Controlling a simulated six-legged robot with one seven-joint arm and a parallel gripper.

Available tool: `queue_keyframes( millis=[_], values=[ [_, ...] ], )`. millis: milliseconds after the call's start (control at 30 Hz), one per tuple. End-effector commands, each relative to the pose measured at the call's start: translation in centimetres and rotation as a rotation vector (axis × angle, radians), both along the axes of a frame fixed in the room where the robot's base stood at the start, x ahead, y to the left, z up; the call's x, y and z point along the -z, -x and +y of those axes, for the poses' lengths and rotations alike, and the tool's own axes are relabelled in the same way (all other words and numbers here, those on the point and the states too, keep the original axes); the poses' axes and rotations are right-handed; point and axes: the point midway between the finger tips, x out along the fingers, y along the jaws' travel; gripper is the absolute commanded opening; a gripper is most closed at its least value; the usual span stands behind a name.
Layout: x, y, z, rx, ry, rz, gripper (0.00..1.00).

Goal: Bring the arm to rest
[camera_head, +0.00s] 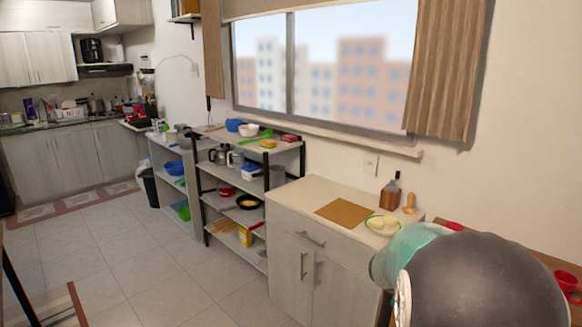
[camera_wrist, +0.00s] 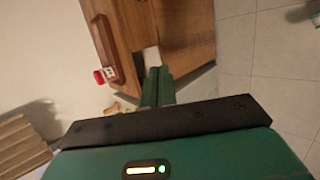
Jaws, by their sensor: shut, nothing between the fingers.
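My gripper (camera_wrist: 158,75) shows in the wrist view as two green fingers side by side, shut with nothing between them. A wooden piece of furniture (camera_wrist: 185,30) lies beyond the fingertips, with a small white thing (camera_wrist: 151,56) just past them. In the head view, my arm's rounded dark and teal links fill the lower right and hide part of what is behind them. The gripper itself cannot be made out in that view.
The tiled floor (camera_head: 150,270) is open at the left.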

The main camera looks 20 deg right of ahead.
Motion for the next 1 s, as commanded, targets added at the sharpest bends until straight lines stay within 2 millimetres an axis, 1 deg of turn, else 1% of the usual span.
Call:
queue_keyframes(
  millis=[33, 67, 100, 167, 200, 267, 300, 333, 367, 400, 467, 500, 567, 600, 700, 800, 833, 900, 1000],
  values=[
    [-1.6, -0.3, 2.4, 0.015, -0.025, -0.060, 0.00],
    [-2.2, -0.3, 3.8, 0.027, -0.045, -0.092, 0.00],
    [-3.0, -0.3, 5.7, 0.041, -0.074, -0.133, 0.00],
    [-4.1, -0.2, 8.5, 0.060, -0.121, -0.191, 0.00],
    [-4.8, -0.1, 10.4, 0.072, -0.155, -0.229, 0.00],
    [-5.7, 0.3, 13.2, 0.085, -0.209, -0.283, 0.00],
    [-6.3, 0.5, 15.2, 0.093, -0.248, -0.316, 0.00],
    [-6.7, 0.8, 16.6, 0.100, -0.278, -0.341, 0.00],
    [-7.0, 1.1, 18.0, 0.105, -0.309, -0.363, 0.00],
    [-7.5, 1.5, 19.9, 0.110, -0.352, -0.394, 0.00],
    [-8.1, 2.3, 22.8, 0.115, -0.419, -0.433, 0.00],
    [-8.5, 2.8, 24.6, 0.117, -0.466, -0.458, 0.00],
    [-9.0, 3.8, 27.4, 0.119, -0.540, -0.490, 0.00],
    [-9.3, 4.5, 29.3, 0.118, -0.590, -0.509, 0.00],
    [-9.9, 6.2, 33.2, 0.116, -0.705, -0.543, 0.00],
    [-10.3, 7.6, 36.0, 0.112, -0.792, -0.558, 0.00],
    [-10.3, 7.9, 36.6, 0.110, -0.810, -0.561, 0.00],
    [-10.4, 8.4, 37.4, 0.110, -0.839, -0.565, 0.00],
    [-10.4, 8.6, 37.8, 0.111, -0.853, -0.565, 0.00]
  ],
)
